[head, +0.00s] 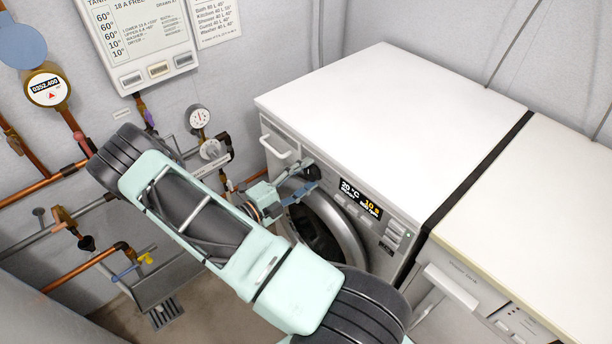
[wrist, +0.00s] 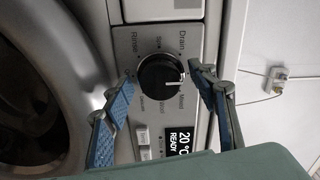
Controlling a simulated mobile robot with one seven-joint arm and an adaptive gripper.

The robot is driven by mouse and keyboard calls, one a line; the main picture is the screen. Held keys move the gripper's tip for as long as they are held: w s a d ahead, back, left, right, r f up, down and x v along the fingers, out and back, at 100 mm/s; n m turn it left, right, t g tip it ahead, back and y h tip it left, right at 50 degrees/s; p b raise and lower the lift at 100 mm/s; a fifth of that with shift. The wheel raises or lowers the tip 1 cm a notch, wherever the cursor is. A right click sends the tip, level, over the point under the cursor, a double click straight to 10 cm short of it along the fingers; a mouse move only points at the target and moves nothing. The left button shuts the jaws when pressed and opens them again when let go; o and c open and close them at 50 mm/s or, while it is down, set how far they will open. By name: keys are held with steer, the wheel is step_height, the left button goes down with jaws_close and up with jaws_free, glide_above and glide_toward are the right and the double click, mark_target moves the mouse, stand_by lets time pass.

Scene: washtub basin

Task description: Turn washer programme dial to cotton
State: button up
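The washer (head: 345,235) stands under a white top, with its round door (head: 338,240) below the control panel. In the wrist view the programme dial (wrist: 158,78) is a black round knob with a white pointer mark at its right side, between the printed words Drain and Mixed. I cannot read Cotton among the small labels. My gripper (wrist: 163,76) is open, its two blue fingers on either side of the dial; contact is unclear. In the head view my gripper (head: 293,184) is at the panel and hides the dial. The display (head: 360,198) shows 20 °C; the wrist view adds READY.
The detergent drawer (head: 276,148) is left of the dial. A second white appliance (head: 520,215) stands to the right. Copper pipes (head: 38,208), a pressure gauge (head: 199,117) and a water meter (head: 47,89) line the left wall, close to my arm. The white top is clear.

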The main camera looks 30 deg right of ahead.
steer(key=s+a, duration=0.1)
steer(key=a, duration=1.1)
steer(key=shift+s, duration=0.35)
